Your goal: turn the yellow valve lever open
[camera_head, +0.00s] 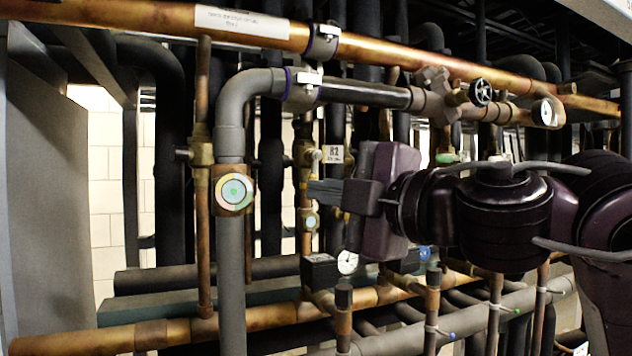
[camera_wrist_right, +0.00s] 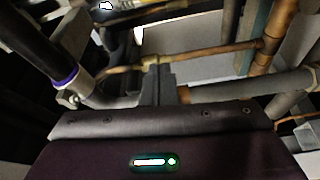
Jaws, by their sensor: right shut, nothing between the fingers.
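I cannot make out a yellow valve lever in either view. My right gripper (camera_head: 325,192) reaches in from the right in the head view, its dark fingers pointing left. The fingers are shut with nothing between them. They show in front of the vertical pipes, right of the grey pipe (camera_head: 231,275) in the picture. In the right wrist view the shut fingers (camera_wrist_right: 158,85) point up the picture, toward copper pipes. A brass valve with a black handwheel (camera_head: 481,92) sits on the upper pipework. My arm and gripper hide part of the rack. My left gripper is not in view.
A large copper pipe (camera_head: 150,14) crosses the top. A round green-and-white disc (camera_head: 234,191) sits on the grey pipe. A gauge (camera_head: 347,262) and several pipes lie below my gripper. A grey panel (camera_head: 55,200) stands at the left.

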